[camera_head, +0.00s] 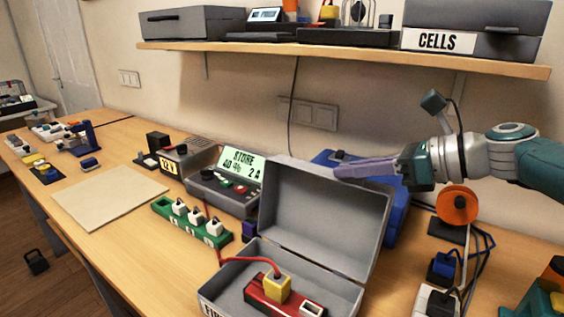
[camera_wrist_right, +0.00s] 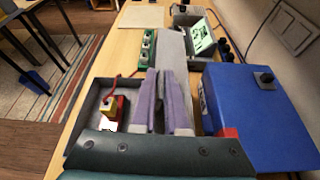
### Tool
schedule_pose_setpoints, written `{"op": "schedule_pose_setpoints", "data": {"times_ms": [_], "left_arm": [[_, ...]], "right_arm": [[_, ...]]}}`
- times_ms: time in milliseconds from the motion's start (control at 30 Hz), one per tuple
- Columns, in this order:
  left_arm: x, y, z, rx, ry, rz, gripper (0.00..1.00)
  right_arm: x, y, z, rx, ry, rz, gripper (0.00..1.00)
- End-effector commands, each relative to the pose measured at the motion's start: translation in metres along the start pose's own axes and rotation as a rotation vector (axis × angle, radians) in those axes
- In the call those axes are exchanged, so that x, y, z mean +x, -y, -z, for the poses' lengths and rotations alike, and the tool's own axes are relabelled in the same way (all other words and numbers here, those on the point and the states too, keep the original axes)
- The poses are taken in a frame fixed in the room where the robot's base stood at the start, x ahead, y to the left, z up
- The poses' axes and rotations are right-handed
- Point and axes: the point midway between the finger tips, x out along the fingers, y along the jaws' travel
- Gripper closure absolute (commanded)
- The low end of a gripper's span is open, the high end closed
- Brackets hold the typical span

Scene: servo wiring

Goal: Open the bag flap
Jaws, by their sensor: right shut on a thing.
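A grey box with its lid (camera_head: 318,218) raised stands at the front of the bench, its base (camera_head: 343,292) open. Inside is a red block (camera_head: 287,298) with a yellow plug (camera_head: 277,289) and a red cable. No soft bag shows; a blue case (camera_head: 398,215) stands behind the lid, and it shows in the right wrist view (camera_wrist_right: 262,115). My right gripper (camera_head: 340,169) has its purple fingers at the lid's top edge, shut on it. In the right wrist view the lid edge (camera_wrist_right: 172,48) runs along the fingers (camera_wrist_right: 167,74). My left gripper is out of view.
A green strip with white plugs (camera_head: 190,218) and a device with a green screen (camera_head: 226,180) stand left of the box. An orange spool (camera_head: 457,206) and cables stand at right. A shelf (camera_head: 345,58) hangs above. A bare beige mat (camera_head: 110,205) lies at left.

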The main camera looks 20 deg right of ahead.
Motion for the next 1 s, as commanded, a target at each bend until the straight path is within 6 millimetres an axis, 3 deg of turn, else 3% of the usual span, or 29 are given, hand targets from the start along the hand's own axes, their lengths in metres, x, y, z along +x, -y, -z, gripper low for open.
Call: {"op": "schedule_pose_setpoints", "data": {"times_ms": [133,167,400,700,1000], "left_arm": [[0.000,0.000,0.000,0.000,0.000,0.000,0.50],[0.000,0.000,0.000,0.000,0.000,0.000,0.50],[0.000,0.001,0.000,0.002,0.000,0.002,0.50],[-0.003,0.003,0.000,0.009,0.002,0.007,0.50],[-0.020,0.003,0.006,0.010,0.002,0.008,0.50]], "right_arm": [[0.000,0.000,0.002,-0.003,-0.005,0.002,1.00],[0.000,0.000,0.002,-0.003,-0.005,0.002,0.86],[0.000,0.000,0.001,-0.002,-0.004,0.001,0.61],[-0.006,0.000,0.000,-0.002,-0.002,0.002,0.61],[-0.062,0.000,0.001,-0.003,-0.007,0.003,0.61]]}}
